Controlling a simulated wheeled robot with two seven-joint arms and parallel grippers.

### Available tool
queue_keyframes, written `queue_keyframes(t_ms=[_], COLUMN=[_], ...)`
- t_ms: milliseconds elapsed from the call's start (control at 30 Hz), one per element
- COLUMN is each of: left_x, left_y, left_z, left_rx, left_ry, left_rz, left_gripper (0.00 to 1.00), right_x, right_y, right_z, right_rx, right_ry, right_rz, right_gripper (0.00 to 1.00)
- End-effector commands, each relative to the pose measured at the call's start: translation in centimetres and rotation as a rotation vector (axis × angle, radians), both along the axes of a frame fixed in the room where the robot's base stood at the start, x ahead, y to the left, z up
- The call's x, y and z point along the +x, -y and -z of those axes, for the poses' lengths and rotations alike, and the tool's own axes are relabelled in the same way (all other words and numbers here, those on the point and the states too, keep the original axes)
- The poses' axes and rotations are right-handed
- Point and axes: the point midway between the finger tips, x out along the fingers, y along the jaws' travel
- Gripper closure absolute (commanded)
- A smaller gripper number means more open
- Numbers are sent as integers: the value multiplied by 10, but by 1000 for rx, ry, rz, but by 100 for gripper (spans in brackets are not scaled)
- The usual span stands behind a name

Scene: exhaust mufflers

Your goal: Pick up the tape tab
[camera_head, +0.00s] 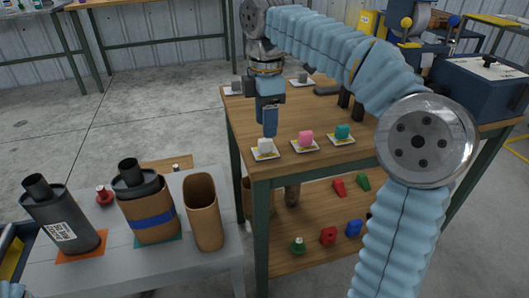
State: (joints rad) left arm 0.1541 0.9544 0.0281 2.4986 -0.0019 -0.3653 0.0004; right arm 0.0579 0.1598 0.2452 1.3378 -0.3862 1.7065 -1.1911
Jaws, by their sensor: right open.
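Small block-like tabs sit on little square white plates along the front of the wooden table. They are a white tab (265,144), a pink tab (306,137) and a teal tab (342,130). I cannot tell which one is the tape tab. My right gripper (270,134) points down just above the white tab, slightly to its right in the picture. Its blue fingers are seen nearly edge-on, and the jaws are open with nothing visible between them. I cannot tell whether the fingertips touch the white tab. My left gripper is out of view.
A grey bench at left holds a dark muffler (62,222), a brown muffler with a blue band (148,208) and an open brown sleeve (203,212). Grey tabs on plates (302,79) stand farther back on the wooden table (245,118). Its lower shelf (285,247) holds several coloured parts.

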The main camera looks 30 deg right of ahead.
Motion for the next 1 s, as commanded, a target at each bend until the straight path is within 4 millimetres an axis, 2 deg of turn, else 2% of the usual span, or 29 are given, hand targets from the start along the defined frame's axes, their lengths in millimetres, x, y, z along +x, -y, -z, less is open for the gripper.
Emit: queue_keyframes(t_ms=[133,400,700,1000], left_x=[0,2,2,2], left_y=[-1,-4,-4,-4], left_z=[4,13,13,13], left_rx=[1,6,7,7], left_ry=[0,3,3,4], left_rz=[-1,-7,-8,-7], left_gripper=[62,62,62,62], right_x=[0,0,1,1], right_y=[0,-1,-1,-2], right_z=[13,53,57,57], right_rx=[0,0,1,1], right_ry=[-1,-1,1,1], right_rz=[1,1,1,1], right_gripper=[51,51,53,99])
